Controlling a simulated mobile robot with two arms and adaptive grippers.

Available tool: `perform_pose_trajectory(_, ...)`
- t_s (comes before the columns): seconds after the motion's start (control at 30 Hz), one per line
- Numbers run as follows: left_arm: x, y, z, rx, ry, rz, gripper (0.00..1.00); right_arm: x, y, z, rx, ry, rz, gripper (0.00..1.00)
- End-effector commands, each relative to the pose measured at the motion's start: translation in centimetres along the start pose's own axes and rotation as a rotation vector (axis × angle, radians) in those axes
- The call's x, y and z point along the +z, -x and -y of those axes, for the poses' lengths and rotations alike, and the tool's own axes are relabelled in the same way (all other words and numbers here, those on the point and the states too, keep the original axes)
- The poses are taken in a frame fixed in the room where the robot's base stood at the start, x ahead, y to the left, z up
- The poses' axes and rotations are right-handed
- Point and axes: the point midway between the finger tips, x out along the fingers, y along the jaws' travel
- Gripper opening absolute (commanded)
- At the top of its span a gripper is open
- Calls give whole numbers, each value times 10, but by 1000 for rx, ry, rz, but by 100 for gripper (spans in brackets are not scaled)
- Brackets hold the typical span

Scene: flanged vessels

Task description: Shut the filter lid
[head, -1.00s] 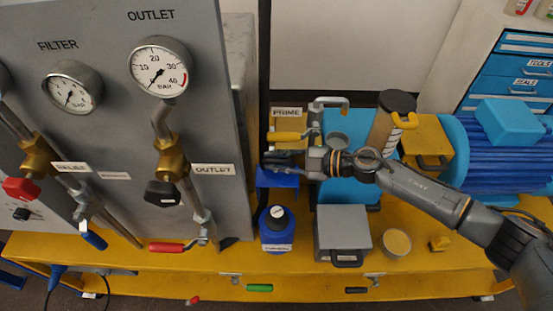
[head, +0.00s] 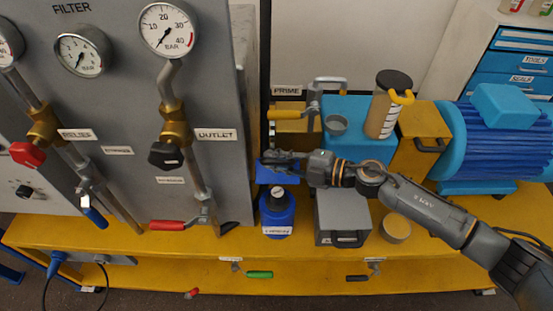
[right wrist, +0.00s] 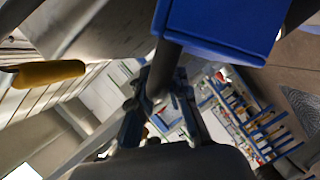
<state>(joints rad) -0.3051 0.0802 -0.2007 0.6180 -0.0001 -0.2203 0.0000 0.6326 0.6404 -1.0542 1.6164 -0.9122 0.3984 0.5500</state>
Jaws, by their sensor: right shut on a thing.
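My right gripper (head: 270,160) reaches in from the right in the head view, at the blue part (head: 264,174) behind the blue canister. It is shut on a dark bar (right wrist: 165,68), which runs up to the blue box-shaped part (right wrist: 222,25) in the right wrist view. This blue part looks like the filter lid, but no label on it can be read. The gripper covers some of it in the head view, so I cannot tell how far open it stands. My left gripper is not in view.
The blue canister (head: 277,208) and a grey box (head: 340,217) stand in front. The grey gauge panel (head: 120,140) rises at left. A tan cylinder (head: 386,108) stands at right.

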Motion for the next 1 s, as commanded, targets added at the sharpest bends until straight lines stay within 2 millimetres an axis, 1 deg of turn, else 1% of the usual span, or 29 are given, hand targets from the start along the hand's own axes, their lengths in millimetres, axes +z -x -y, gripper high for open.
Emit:
perform_pose_trajectory(0.03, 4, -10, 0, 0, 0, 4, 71, -6, 1, 9, 21, 37, -7, 0)
perform_pose_trajectory(0.17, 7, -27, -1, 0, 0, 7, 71, -19, 6, 23, 71, 152, -8, 0)
perform_pose_trajectory(0.4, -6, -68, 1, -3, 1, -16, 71, -38, 14, 54, 160, 361, -6, 0)
perform_pose_trajectory(0.5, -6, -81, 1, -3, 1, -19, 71, -45, 17, 67, 196, 447, -4, 0)
perform_pose_trajectory(0.57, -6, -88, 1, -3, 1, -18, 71, -48, 19, 73, 211, 488, -5, 0)
perform_pose_trajectory(0.7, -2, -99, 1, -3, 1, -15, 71, -56, 22, 91, 206, 483, -7, 0)
perform_pose_trajectory(1.0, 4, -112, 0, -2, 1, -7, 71, -61, 23, 124, 205, 479, -7, 0)
